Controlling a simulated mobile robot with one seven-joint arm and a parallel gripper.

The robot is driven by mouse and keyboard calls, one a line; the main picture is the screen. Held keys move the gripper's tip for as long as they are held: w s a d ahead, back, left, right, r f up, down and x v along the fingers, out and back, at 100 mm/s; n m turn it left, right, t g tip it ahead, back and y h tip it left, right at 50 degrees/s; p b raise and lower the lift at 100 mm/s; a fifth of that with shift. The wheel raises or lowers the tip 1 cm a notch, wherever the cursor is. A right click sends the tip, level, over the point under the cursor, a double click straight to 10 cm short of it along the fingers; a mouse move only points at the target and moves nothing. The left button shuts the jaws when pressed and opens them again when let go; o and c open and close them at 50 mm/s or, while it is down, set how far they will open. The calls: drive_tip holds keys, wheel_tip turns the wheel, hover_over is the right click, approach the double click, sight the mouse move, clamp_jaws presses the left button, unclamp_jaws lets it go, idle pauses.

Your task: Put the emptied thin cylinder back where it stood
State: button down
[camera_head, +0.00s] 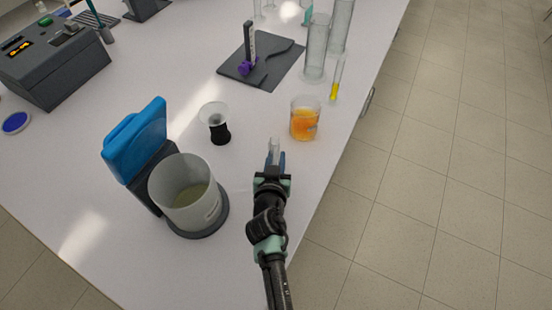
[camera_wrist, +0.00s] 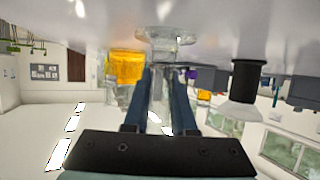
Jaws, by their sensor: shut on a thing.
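My gripper (camera_head: 274,165) is shut on a thin clear glass cylinder (camera_head: 274,147), low over the front right part of the white table. In the wrist view, which is upside down, the cylinder's clear round foot (camera_wrist: 166,36) shows beyond my gripper's two blue fingers (camera_wrist: 160,85). The foot is close to the table surface; I cannot tell whether it touches. The cylinder looks empty and about upright. A beaker of orange liquid (camera_head: 304,122) stands just beyond it to the right, and also shows in the wrist view (camera_wrist: 125,66).
A black-and-white funnel piece (camera_head: 220,131) stands left of my gripper. A large clear vessel (camera_head: 185,190) with a blue part (camera_head: 136,137) is further left. Tall glass cylinders (camera_head: 316,50) and a thin yellow-filled tube (camera_head: 336,82) stand near the table's right edge.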

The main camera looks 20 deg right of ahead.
drive_tip(key=shift+f, duration=0.15)
drive_tip(key=c, duration=0.7)
unclamp_jaws()
drive_tip(key=shift+c, duration=0.2)
drive_tip(key=shift+r, duration=0.3)
drive_tip(key=shift+s+a, duration=0.15)
drive_tip(key=shift+s, duration=0.15)
drive_tip(key=b+v, duration=0.1)
drive_tip(key=v, duration=1)
drive_tip(key=shift+s+r+b, duration=0.1)
drive_tip(key=shift+s+b, duration=0.05)
drive_tip(key=shift+b, duration=0.2)
